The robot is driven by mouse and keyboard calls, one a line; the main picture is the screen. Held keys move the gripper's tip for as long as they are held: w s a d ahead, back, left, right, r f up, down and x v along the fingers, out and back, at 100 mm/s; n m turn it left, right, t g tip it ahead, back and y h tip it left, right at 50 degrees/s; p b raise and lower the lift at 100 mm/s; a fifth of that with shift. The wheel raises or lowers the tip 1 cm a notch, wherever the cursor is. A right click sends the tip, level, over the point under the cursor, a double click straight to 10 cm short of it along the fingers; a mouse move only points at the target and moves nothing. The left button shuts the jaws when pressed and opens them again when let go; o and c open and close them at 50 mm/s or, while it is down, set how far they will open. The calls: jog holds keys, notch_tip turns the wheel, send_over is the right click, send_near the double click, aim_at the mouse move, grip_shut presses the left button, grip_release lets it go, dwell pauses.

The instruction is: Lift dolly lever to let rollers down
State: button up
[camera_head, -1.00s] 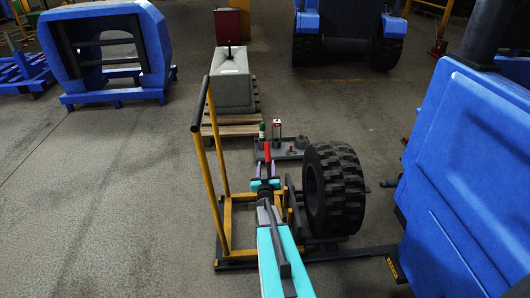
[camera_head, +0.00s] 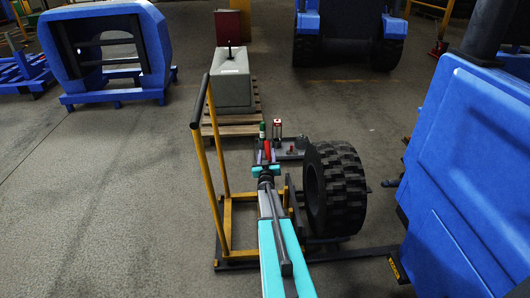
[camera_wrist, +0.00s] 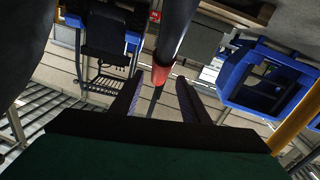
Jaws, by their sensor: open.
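The yellow-framed dolly (camera_head: 202,165) stands on the floor with a large black tyre (camera_head: 335,190) at its right side. A red-ended lever (camera_head: 268,148) shows just beyond my gripper (camera_head: 267,163) in the head view. In the wrist view, the lever's red part (camera_wrist: 161,76) lies in line with the gap between the tips of my open gripper (camera_wrist: 160,80). A dark bar runs from it toward the top. I cannot tell whether a finger touches the lever. My arm hides part of the dolly's lower frame.
A blue machine (camera_head: 465,170) stands close on the right. A grey block (camera_head: 233,80) on a wooden pallet (camera_head: 230,127) is behind the dolly. A low grey tray (camera_head: 296,147) with bottles is beyond the tyre.

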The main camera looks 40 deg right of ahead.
aim_at(267, 151)
jog(key=shift+b+x, duration=0.5)
jog(key=shift+x, duration=2)
